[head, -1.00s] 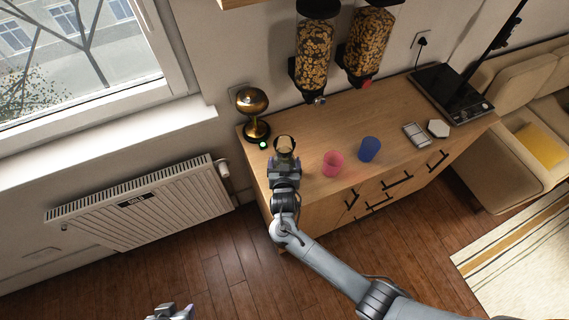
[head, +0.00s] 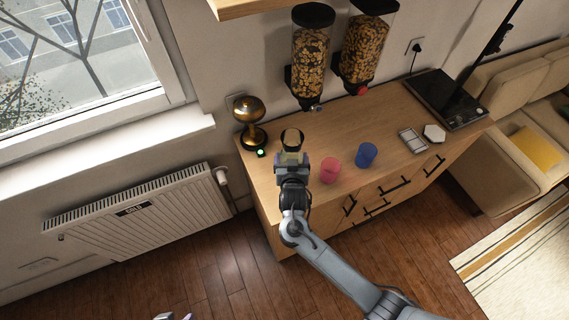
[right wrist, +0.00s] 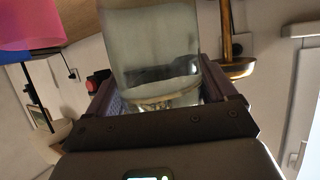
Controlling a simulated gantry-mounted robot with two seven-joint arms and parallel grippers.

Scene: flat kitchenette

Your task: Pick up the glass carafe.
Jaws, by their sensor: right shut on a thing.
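The glass carafe (head: 292,136) shows in the head view at the left part of the wooden counter, mostly hidden by my right gripper (head: 291,157). In the right wrist view the clear carafe (right wrist: 150,48) stands between the two fingers of my right gripper (right wrist: 160,95), which are shut on it. I cannot tell whether its base touches the counter. Only a small tip of my left gripper (head: 174,317) shows at the bottom edge of the head view, and its jaws cannot be judged.
A pink cup (head: 331,170) and a blue cup (head: 366,154) stand right of the carafe on the counter (head: 385,115). A brass lamp (head: 250,110) stands close on its left. Two cereal dispensers (head: 310,58) (head: 366,48) hang behind. A black hob (head: 446,98) lies far right.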

